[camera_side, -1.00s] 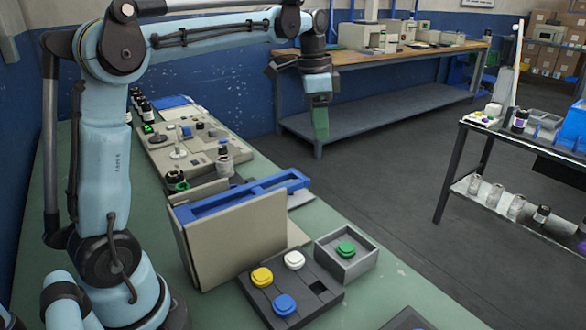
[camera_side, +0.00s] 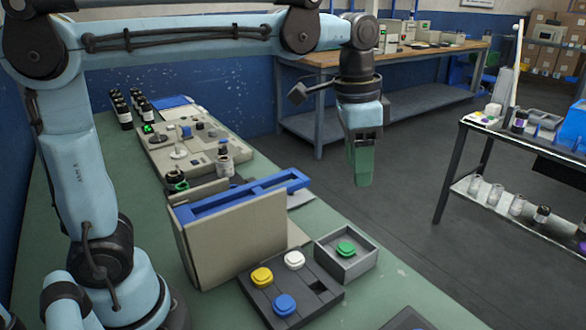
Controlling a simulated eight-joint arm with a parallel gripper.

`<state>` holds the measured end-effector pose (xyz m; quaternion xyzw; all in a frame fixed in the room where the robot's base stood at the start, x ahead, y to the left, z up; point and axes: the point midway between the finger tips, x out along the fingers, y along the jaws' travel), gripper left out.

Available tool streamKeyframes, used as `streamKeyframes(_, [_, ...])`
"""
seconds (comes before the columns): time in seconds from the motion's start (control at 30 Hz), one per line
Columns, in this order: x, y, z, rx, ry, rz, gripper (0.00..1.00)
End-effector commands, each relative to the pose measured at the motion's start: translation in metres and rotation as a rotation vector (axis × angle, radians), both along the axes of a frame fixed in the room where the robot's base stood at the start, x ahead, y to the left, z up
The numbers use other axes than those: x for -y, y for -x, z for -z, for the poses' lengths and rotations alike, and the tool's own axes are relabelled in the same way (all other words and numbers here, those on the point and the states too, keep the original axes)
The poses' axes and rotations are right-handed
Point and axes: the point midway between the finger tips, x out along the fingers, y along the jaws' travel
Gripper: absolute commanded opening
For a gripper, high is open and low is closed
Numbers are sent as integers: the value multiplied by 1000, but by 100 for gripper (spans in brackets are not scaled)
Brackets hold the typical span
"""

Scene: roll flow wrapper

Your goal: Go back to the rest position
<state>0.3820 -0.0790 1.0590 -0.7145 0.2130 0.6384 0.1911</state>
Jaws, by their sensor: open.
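My gripper (camera_side: 362,172) hangs from the end of my outstretched arm, pointing down. Its green fingers are seen almost edge-on, so the gap between them does not show clearly. It holds nothing that I can see. In the picture it stands over the floor, to the right of the green table (camera_side: 395,290) and above the grey box. It is apart from everything on the table.
A beige panel (camera_side: 235,245) with a blue frame (camera_side: 240,197) stands mid-table. In front are a dark tray (camera_side: 318,292) with coloured pieces and a grey box (camera_side: 352,268) holding a green piece (camera_side: 346,249). A dark shelf cart (camera_side: 470,180) stands right. Dark bottles (camera_side: 125,118) stand behind.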

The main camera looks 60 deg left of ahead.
Motion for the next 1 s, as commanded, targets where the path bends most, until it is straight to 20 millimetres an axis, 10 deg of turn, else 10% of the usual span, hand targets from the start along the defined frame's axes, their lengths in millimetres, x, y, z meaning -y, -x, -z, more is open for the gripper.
streamKeyframes(1.0, [21, 14, 1, 2, 1, 2, 56])
